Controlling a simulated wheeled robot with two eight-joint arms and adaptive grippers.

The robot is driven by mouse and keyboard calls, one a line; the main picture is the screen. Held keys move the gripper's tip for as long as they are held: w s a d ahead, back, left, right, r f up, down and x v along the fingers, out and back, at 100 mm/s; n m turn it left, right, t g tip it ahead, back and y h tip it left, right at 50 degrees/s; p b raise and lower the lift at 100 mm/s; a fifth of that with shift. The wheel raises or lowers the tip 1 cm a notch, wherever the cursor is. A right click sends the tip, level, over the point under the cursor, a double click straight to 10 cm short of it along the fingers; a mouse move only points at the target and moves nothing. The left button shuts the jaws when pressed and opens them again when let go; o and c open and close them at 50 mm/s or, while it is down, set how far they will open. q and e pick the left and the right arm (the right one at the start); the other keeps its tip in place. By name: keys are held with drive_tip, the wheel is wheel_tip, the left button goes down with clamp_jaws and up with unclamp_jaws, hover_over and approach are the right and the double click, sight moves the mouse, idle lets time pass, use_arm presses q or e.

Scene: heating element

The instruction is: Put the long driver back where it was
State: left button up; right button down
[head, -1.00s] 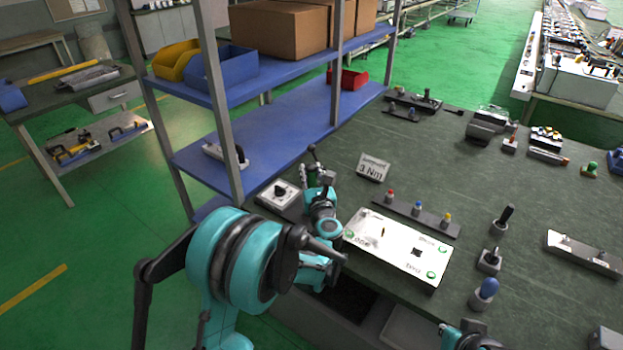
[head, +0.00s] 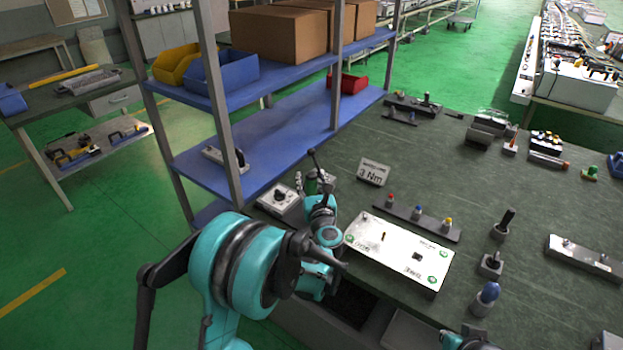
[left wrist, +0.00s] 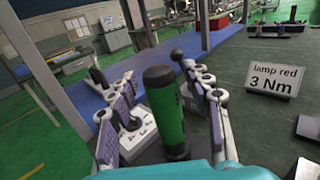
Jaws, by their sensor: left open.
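A thick upright handle, green with black ends (left wrist: 165,110), stands in the left wrist view and looks like the long driver. In the head view only a small green part of it (head: 311,187) shows at the table's left edge. My left gripper (head: 313,184) is open, with one finger on each side of the handle, as the left wrist view also shows (left wrist: 163,120). I cannot tell whether the fingers touch it. What its lower end stands in is hidden. A black ball-topped lever (left wrist: 182,68) rises just behind it.
A knob box (head: 281,198) stands left of the gripper, and a 3 Nm sign (head: 373,172) to its right. A white panel (head: 400,248) and a rack with coloured caps (head: 418,222) lie nearby. A blue shelf (head: 262,135) with grey posts stands close at the left.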

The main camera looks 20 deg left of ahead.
use_arm(q)
drive_tip(key=p+v, duration=0.2)
drive_tip(key=v, duration=0.9)
drive_tip(key=d+r+m+t+h, duration=0.3)
drive_tip(key=d+r+m+h, duration=0.15)
drive_tip(key=r+m, duration=0.55)
drive_tip(key=s+d+m+g+h, duration=0.35)
drive_tip(key=s+m+h, duration=0.35)
drive_tip(key=m, duration=1)
drive_tip(key=s+a+f+m+g+y, duration=0.2)
drive_tip(key=s+a+f+m+g, duration=0.2)
drive_tip(key=s, duration=0.6)
drive_tip(key=s+a+f+m+g+y, duration=0.2)
drive_tip(key=s+a+f+m+g, duration=0.3)
drive_tip(key=s+f+m, duration=0.3)
drive_tip(key=shift+s+a+f+m, duration=0.2)
drive_tip(key=shift+s+a+m, duration=0.25)
drive_tip(key=shift+s+m, duration=0.5)
drive_tip(key=shift+w, duration=0.15)
